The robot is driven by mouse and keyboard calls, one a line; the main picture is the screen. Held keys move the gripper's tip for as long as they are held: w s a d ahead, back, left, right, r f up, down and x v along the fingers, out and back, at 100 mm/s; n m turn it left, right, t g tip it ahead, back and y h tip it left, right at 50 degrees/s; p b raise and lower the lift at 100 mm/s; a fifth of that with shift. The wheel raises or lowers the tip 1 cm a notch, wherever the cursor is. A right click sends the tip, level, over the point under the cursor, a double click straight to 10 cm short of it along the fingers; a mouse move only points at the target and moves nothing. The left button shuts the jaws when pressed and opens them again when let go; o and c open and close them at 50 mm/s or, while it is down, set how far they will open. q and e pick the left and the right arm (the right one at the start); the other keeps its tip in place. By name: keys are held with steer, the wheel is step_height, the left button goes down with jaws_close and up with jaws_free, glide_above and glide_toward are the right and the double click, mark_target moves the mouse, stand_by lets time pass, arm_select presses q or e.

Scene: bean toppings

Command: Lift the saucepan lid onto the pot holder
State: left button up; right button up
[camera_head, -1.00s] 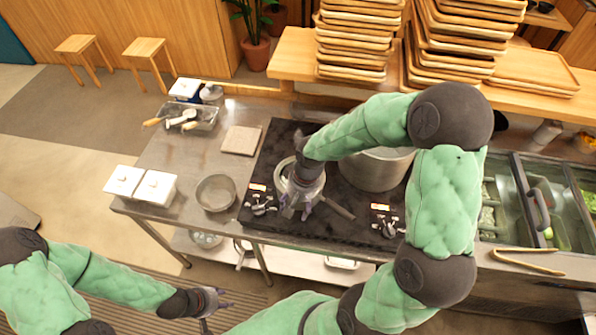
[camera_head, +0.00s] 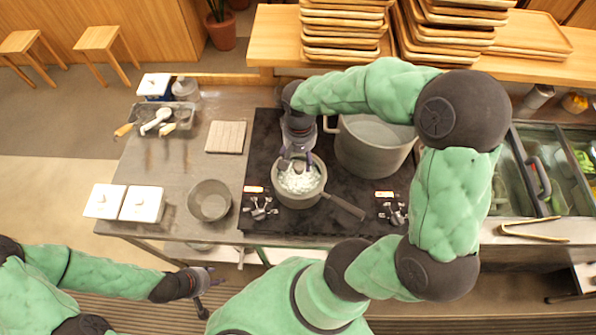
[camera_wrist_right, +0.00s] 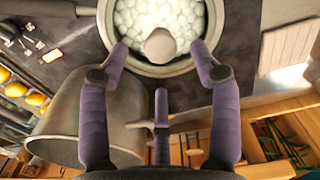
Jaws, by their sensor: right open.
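The saucepan (camera_head: 298,203) stands on the dark hob, its handle pointing to the lower right. White round pieces fill it. In the right wrist view a pale round knob (camera_wrist_right: 160,46) stands over them, apparently on a see-through lid whose edge I cannot make out. My right gripper (camera_head: 297,160) is over the saucepan's back edge. Its open fingers (camera_wrist_right: 160,62) are either side of the knob, and I cannot tell whether they touch it. The square beige pot holder (camera_head: 226,137) lies bare on the counter, left of the hob. My left gripper (camera_head: 207,290) is open and empty before the counter.
A large pot (camera_head: 374,148) stands right behind the saucepan. An empty metal bowl (camera_head: 209,201) and two white boxes (camera_head: 123,203) sit on the left counter. A tray of utensils (camera_head: 160,121) is behind them. Clear counter lies between the bowl and the pot holder.

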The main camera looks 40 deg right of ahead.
mark_target(299, 165)
steer(key=shift+f, duration=2.8)
jaws_close()
